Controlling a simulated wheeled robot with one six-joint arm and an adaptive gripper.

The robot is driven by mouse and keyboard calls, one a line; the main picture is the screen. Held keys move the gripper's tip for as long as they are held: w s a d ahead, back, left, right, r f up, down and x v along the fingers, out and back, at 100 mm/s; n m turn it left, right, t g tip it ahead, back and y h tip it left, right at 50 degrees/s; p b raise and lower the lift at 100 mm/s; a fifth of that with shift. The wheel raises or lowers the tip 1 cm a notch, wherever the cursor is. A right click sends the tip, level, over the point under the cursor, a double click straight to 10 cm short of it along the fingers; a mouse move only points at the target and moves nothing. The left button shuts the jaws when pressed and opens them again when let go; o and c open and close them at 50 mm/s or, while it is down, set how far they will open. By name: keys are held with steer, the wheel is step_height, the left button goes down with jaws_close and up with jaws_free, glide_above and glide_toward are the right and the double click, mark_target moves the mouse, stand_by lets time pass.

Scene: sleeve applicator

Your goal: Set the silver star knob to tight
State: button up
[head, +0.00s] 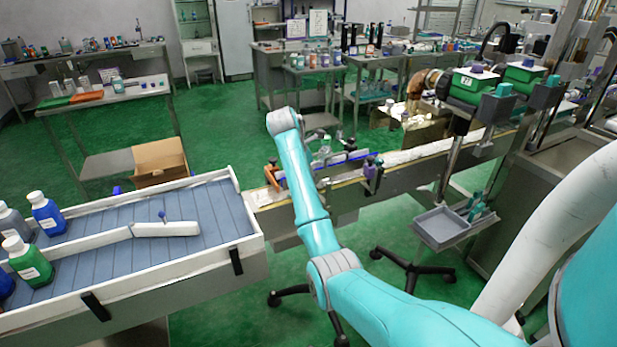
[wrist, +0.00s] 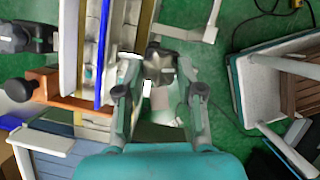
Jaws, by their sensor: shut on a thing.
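In the wrist view, the silver star knob (wrist: 161,70) sits between the two fingers of my gripper (wrist: 159,76), beside the conveyor rails. In the head view, my arm reaches over to the conveyor, and I cannot make out the knob there.
A blue guide rail (wrist: 103,55) and an orange block (wrist: 62,88) with a black knob (wrist: 18,90) lie left of my gripper. In the head view, a bottle table (head: 100,235) stands left and a small grey tray (head: 440,228) stands right of my arm.

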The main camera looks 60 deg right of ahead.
steer(key=o, duration=1.1)
steer(key=shift+o, duration=0.2)
steer(key=shift+n, duration=0.3)
